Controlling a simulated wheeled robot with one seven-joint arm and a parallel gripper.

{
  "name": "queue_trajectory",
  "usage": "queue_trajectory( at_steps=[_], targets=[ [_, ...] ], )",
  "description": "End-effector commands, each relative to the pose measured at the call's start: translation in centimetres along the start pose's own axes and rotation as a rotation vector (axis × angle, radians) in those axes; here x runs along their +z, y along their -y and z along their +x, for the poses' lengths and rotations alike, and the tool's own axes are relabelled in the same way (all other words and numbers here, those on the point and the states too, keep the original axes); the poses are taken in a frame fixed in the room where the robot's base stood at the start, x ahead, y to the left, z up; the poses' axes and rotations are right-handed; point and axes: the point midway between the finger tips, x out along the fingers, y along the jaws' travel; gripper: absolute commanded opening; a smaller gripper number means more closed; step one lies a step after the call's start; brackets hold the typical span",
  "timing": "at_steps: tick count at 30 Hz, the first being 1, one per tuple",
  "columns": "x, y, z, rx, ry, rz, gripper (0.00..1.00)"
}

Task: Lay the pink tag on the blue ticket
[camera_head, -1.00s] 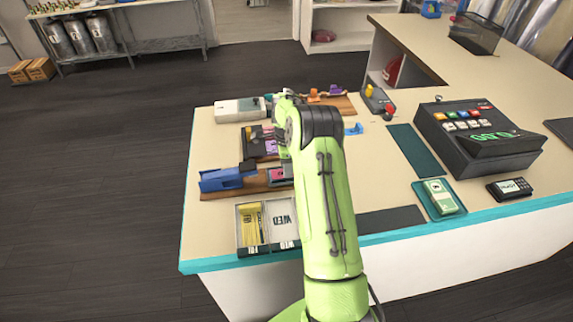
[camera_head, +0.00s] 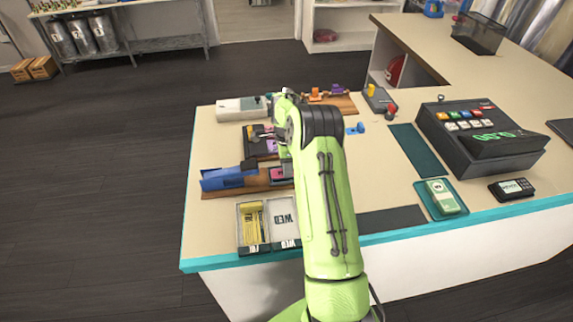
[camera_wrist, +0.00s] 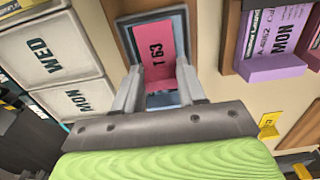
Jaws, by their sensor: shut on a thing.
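The pink tag (camera_wrist: 153,48), printed "T 63", is between the fingers of my gripper (camera_wrist: 160,70) in the wrist view. My gripper is shut on it. Behind the tag is a grey-blue rectangle (camera_wrist: 179,22), which looks like the blue ticket, in a brown frame. The tag covers much of it. I cannot tell whether the tag touches it or hovers just above. In the head view the pink tag (camera_head: 279,173) shows beside my arm, which hides my fingertips and most of the ticket.
A blue device (camera_head: 228,178) stands on a wooden board to the left. A tray (camera_head: 238,232) with yellow slips and a "WED" section is at the counter's front. A purple "MON" ticket (camera_wrist: 276,53) is at right in the wrist view. A register (camera_head: 478,137) stands further right.

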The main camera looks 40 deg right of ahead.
Motion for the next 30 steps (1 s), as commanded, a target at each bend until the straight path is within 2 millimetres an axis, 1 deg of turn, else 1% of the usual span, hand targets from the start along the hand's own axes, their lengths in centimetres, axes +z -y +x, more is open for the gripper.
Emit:
queue_trajectory(
  at_steps=[4, 29, 30],
  targets=[
    [0.00, 0.01, 0.26, 0.000, 0.000, 0.000, 0.13],
    [0.00, 0.02, 0.39, 0.000, 0.000, 0.000, 0.13],
    [0.00, 0.02, 0.39, 0.000, 0.000, 0.000, 0.45]
  ],
)
